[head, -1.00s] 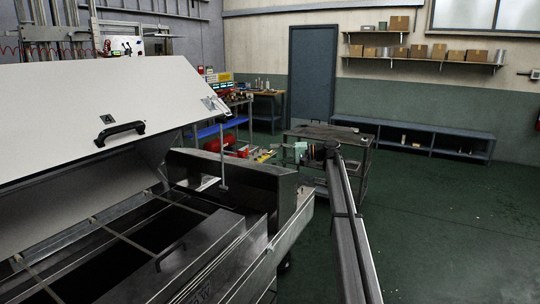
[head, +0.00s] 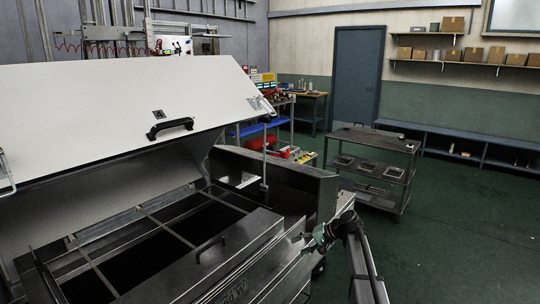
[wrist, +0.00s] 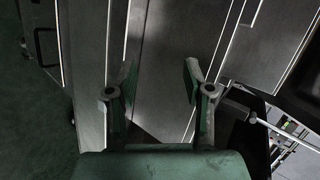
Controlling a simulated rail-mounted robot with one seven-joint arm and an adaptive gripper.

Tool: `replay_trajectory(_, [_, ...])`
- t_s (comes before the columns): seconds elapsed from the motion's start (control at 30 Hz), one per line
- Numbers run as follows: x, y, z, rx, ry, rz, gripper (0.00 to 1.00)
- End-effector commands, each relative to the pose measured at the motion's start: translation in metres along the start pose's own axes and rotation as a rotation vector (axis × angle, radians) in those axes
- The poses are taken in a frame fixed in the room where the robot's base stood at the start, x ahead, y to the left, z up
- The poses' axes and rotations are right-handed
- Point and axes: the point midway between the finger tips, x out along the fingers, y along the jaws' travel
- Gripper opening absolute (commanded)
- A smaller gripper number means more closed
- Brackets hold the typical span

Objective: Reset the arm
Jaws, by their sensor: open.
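My gripper (head: 313,237) is beside the right end of the steel dryer body, near its outer edge in the head view. In the wrist view its two fingers (wrist: 160,85) are spread apart with nothing between them. Grey metal panels of the dryer (wrist: 160,50) lie beyond the fingertips. I cannot tell the exact gap between the fingers and the metal.
The dryer's white lid (head: 120,105) with a black handle (head: 170,127) stands raised over the dark open bay (head: 150,245). A grey cart (head: 375,142) stands at the right behind my arm. Green floor (head: 460,235) is clear at the right.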

Motion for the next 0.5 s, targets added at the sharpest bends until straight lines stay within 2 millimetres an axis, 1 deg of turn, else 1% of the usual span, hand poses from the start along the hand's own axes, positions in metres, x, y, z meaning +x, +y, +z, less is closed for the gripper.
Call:
replay_trajectory(0.03, [0.014,0.024,0.036,-0.002,-0.008,0.060,0.51])
replay_trajectory(0.07, [0.020,0.037,0.050,-0.005,-0.011,0.098,0.51])
replay_trajectory(0.1, [0.029,0.056,0.070,-0.010,-0.016,0.151,0.51])
replay_trajectory(0.17, [0.039,0.082,0.100,-0.021,-0.024,0.229,0.51])
replay_trajectory(0.2, [0.044,0.100,0.121,-0.031,-0.030,0.284,0.51])
replay_trajectory(0.23, [0.047,0.114,0.136,-0.038,-0.035,0.324,0.51])
replay_trajectory(0.27, [0.049,0.126,0.152,-0.048,-0.040,0.366,0.51])
replay_trajectory(0.3, [0.052,0.143,0.173,-0.062,-0.049,0.420,0.51])
replay_trajectory(0.37, [0.052,0.167,0.203,-0.085,-0.061,0.500,0.51])
replay_trajectory(0.4, [0.051,0.180,0.220,-0.102,-0.069,0.548,0.51])
replay_trajectory(0.5, [0.046,0.209,0.259,-0.144,-0.089,0.657,0.51])
